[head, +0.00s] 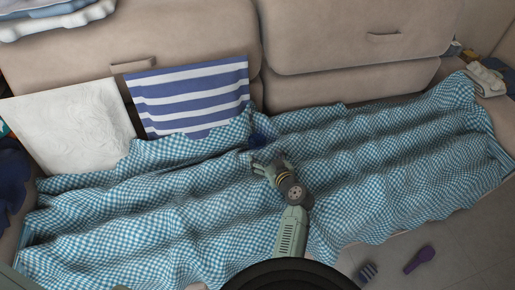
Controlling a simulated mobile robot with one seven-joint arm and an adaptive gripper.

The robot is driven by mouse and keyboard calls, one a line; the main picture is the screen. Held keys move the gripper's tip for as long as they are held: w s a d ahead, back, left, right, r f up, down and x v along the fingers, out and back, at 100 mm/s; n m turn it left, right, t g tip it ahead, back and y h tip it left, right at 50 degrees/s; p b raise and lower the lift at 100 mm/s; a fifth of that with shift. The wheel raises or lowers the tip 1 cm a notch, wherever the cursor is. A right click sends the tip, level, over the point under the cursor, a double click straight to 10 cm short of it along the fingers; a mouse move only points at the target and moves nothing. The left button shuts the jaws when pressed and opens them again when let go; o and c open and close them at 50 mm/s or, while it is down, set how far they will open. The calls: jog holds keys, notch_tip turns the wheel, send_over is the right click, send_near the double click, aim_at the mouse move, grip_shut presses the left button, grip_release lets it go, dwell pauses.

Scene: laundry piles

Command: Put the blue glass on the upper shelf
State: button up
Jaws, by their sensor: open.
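My gripper (268,158) is open over the middle of the sofa, with its fingers pointing toward the backrest. A small dark blue thing (259,138) lies just beyond the fingertips, close to the right edge of the striped cushion. It is partly hidden, and I cannot tell whether it is the blue glass. I see nothing held between the fingers. No shelf can be made out in this view.
A rumpled blue checked blanket (120,225) covers the sofa seat. A white cushion (70,125) and a striped cushion (192,98) lean on the beige backrest (360,35). Folded cloths (52,15) lie top left. A sock (368,272) and a purple brush-like thing (420,259) lie on the floor.

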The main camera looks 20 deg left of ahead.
aim_at(261, 151)
jog(key=x, duration=0.1)
jog(key=p+x, duration=0.1)
jog(key=x, duration=0.1)
jog(key=p+x, duration=0.1)
jog(key=x, duration=0.1)
jog(key=shift+a+r, duration=0.15)
jog(key=shift+r, duration=0.25)
jog(key=shift+w+a+f, duration=0.2)
jog(key=shift+w+a, duration=0.05)
jog(key=shift+w, duration=0.05)
jog(key=shift+c, duration=0.6)
jog(key=c, duration=1.4)
